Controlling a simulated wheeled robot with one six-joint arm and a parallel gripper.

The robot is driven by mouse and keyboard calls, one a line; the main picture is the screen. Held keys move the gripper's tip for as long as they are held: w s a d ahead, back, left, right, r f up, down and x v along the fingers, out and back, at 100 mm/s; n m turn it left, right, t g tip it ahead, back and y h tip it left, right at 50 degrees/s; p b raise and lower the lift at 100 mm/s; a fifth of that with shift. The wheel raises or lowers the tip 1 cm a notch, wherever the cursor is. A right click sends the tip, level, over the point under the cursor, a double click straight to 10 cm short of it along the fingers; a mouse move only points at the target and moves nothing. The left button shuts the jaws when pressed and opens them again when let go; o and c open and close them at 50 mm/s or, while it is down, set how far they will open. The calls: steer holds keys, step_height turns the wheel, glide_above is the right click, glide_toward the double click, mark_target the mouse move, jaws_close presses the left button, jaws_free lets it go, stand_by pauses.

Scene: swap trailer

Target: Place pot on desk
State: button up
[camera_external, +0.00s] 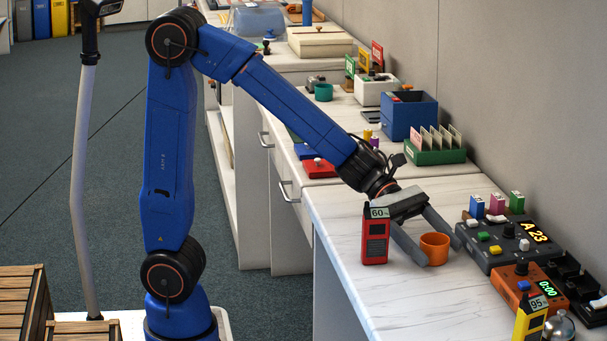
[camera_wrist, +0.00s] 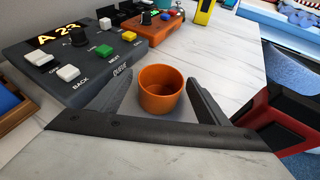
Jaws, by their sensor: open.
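A small orange pot (camera_external: 435,247) stands upright on the white marbled desk (camera_external: 350,262). My gripper (camera_external: 439,246) is open and low over the desk, with one finger on each side of the pot. In the wrist view the orange pot (camera_wrist: 161,90) sits between the two dark fingers of my gripper (camera_wrist: 160,92), with gaps showing on both sides. The pot looks empty inside.
A red device marked 60 (camera_external: 375,238) stands close beside my gripper; it also shows in the wrist view (camera_wrist: 283,118). A dark "A 23" console (camera_external: 510,244), an orange timer box (camera_external: 528,289) and a yellow device marked 95 (camera_external: 530,318) stand to the right.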

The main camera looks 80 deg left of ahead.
steer(key=shift+w+d+f, duration=0.15)
steer(key=shift+d, duration=0.2)
steer(key=c, duration=1.2)
steer(key=shift+r, duration=0.45)
steer(key=r, duration=0.3)
steer(key=shift+a, duration=0.2)
steer(key=s+a, duration=0.2)
steer(key=a, duration=0.3)
steer(key=s+a, duration=0.3)
steer(key=a, duration=0.2)
steer(key=s+a, duration=0.3)
steer(key=a, duration=0.2)
steer(key=shift+a+f, duration=0.2)
steer(key=shift+a, duration=0.2)
